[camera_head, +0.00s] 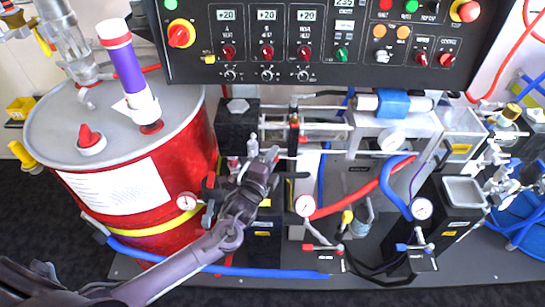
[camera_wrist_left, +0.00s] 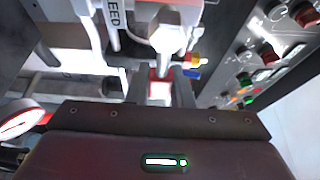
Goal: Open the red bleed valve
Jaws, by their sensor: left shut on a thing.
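My left gripper (camera_head: 268,158) reaches in from the lower left to the middle of the machine in the head view. Its fingers (camera_wrist_left: 160,92) are shut on the red bleed valve (camera_wrist_left: 159,74), whose red part shows between them in the wrist view, with a pale piece just below it. A white pipe with black lettering ending in "LEED" (camera_wrist_left: 113,14) runs beside it. In the head view only a small bit of red shows at the fingertips; the gripper hides the rest of the valve. My right gripper is not in view.
A red drum (camera_head: 190,140) with a grey lid stands left of the gripper. A black control panel (camera_head: 330,50) overhangs the back. Gauges (camera_head: 305,205), red and blue hoses (camera_head: 365,190) and small valves crowd the right side.

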